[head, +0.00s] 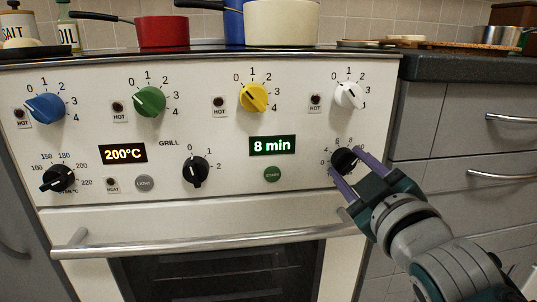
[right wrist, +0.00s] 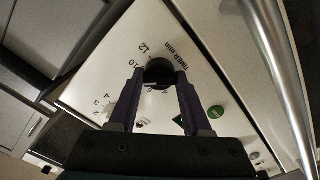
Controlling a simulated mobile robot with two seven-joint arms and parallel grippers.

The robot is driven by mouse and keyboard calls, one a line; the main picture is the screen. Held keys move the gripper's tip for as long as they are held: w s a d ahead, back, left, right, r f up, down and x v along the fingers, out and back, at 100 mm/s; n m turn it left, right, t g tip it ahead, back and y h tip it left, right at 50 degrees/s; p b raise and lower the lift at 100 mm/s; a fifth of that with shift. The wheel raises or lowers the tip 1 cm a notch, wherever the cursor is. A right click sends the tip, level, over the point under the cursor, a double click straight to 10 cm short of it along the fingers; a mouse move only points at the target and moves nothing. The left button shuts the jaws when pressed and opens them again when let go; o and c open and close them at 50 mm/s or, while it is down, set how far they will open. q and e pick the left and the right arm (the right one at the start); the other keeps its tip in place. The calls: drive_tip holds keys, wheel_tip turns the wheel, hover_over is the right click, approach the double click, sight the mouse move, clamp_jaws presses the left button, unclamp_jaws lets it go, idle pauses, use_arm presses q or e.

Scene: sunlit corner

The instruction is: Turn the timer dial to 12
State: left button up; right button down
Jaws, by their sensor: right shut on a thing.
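The timer dial (head: 343,160) is a black knob at the lower right of the white stove panel. Numbers ring it, and the display (head: 272,145) beside it reads 8 min. My right gripper (head: 350,173) is shut on the timer dial, with one purple finger on each side. The right wrist view also shows the dial (right wrist: 158,71) between the two fingers, with 10 and 12 printed near it. The fingers and my gripper hide part of the scale in the head view. My left gripper is not in view.
Yellow (head: 253,97) and white (head: 348,95) knobs sit above the display. The green START button (head: 272,174) is left of the dial. The oven handle (head: 205,241) runs across below. A red pot (head: 162,32) and a cream pot (head: 282,24) stand on the hob.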

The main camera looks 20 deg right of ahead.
drive_tip(key=m+p, duration=0.2)
drive_tip(key=m, duration=0.4)
drive_tip(key=shift+r+m+p, duration=0.15)
drive_tip(key=shift+m+p, duration=0.15)
drive_tip(key=shift+p, duration=0.05)
drive_tip(key=m+p, duration=0.1)
drive_tip(key=m, duration=0.2)
drive_tip(key=shift+m, duration=1.4)
drive_tip(key=shift+c, duration=1.8)
unclamp_jaws()
